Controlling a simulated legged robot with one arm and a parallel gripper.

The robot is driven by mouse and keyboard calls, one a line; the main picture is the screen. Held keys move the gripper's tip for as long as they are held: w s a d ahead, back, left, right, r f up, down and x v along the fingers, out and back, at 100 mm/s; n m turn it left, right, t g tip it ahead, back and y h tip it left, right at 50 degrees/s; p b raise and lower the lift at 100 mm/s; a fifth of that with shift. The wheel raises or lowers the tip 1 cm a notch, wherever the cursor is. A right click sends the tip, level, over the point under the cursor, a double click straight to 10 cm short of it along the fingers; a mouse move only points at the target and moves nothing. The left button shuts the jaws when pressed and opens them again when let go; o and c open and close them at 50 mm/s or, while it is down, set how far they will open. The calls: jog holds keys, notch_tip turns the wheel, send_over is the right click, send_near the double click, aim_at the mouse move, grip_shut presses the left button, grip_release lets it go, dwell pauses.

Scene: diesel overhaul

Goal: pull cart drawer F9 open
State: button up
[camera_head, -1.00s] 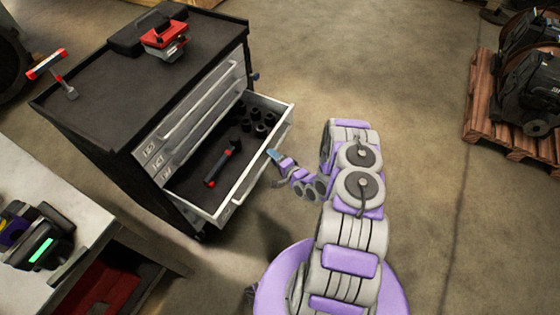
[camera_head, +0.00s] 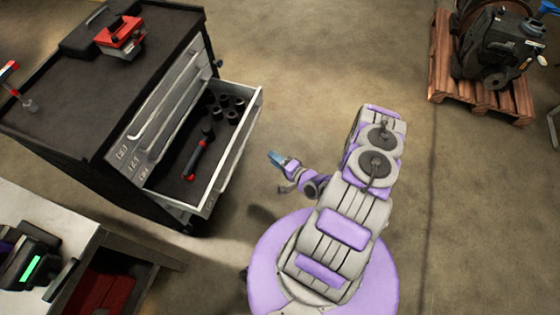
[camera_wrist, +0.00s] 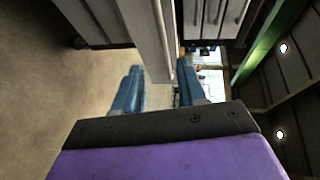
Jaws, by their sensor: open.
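The tool cart (camera_head: 70,105) stands at the left in the head view. One of its lower drawers (camera_head: 232,153) is pulled well out; I cannot read its label as F9. Inside lie a red-and-black tool (camera_head: 197,158) and several black sockets. My gripper (camera_head: 279,161) is open and empty, to the right of the drawer front, with a strip of floor between them. In the wrist view, my blue fingers (camera_wrist: 158,90) are spread, and the pale drawer front (camera_wrist: 150,38) lies ahead, lined up between them.
The upper drawers (camera_head: 165,95) look shut. A red box (camera_head: 120,37) sits on the cart top. A workbench (camera_head: 45,215) with a dark device is at lower left. A pallet (camera_head: 443,60) with an engine stands at upper right. The floor between is clear.

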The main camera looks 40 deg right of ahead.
jog(key=shift+v, duration=1.05)
jog(key=w+d+r+n+g+h, duration=0.35)
jog(key=d+r+n+g, duration=0.25)
jog(key=d+n+g, duration=0.3)
notch_tip(320, 180, up, 18)
jog(key=s+n+g+h, duration=0.1)
jog(key=g+h, duration=0.2)
jog(key=s+a+r+n+g, duration=0.2)
jog(key=s+a+r+g, duration=0.1)
jog(key=s+a+r, duration=0.75)
jog(key=s+a+r+n+g+y, duration=0.1)
jog(key=s+a+r, duration=0.3)
jog(key=s+a, duration=0.4)
jog(key=s+a+r+n+g+y, duration=0.1)
jog(key=s+a+r+y, duration=0.1)
jog(key=s+a+r, duration=0.3)
jog(key=s+a, duration=0.2)
jog(key=s, duration=0.1)
jog(key=shift+a+n, duration=0.3)
jog(key=shift+a, duration=0.1)
